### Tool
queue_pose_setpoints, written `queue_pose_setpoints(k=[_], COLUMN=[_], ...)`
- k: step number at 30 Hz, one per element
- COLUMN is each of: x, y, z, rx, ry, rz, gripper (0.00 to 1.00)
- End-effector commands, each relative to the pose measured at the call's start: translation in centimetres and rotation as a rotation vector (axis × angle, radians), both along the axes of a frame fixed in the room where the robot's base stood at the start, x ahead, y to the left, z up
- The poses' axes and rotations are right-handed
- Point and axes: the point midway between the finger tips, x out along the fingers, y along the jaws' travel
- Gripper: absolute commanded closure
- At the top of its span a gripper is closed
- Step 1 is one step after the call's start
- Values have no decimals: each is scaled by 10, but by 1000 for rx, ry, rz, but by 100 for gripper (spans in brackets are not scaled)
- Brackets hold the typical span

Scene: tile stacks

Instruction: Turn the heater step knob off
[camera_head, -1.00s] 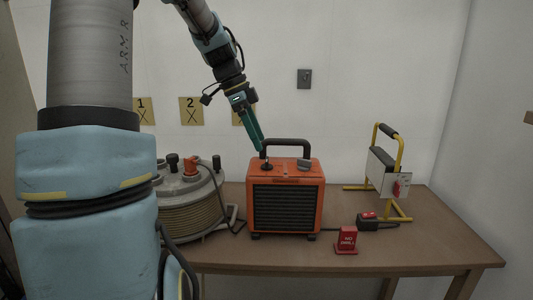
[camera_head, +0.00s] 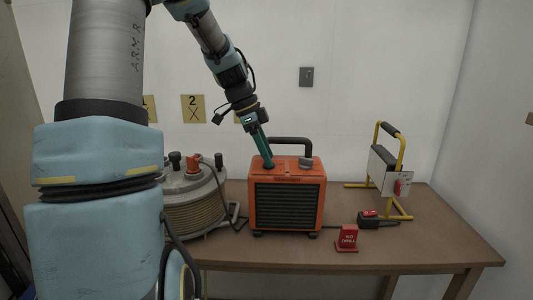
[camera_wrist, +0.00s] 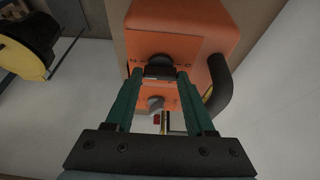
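The orange heater (camera_head: 287,207) with a black front grille and black handle stands on the table. It also shows in the wrist view (camera_wrist: 195,28). Two knobs are on its top. The dark left knob is mostly hidden by my fingertips in the head view; in the wrist view this dark knob (camera_wrist: 160,66) sits between my fingertips. The grey knob (camera_head: 305,162) is on the right of the top and shows lower in the wrist view (camera_wrist: 155,103). My gripper (camera_head: 268,164) points down at the dark knob, its green fingers apart on either side. I cannot tell whether they touch it.
The handle (camera_wrist: 221,85) rises close beside my fingers. A cable reel (camera_head: 195,210) stands left of the heater. To the right are a red sign block (camera_head: 348,238), a black box with a red switch (camera_head: 370,221) and a yellow-framed lamp (camera_head: 385,170). The table front is clear.

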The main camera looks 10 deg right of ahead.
Motion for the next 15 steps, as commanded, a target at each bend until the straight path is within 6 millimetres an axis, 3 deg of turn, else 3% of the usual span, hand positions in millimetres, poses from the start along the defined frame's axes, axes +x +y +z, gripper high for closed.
queue_pose_setpoints(k=[2,13,15], x=[0,0,0], y=[0,0,0], z=[0,0,0], rx=[0,0,0], ry=[0,0,0], rz=[0,0,0], gripper=[56,97,100])
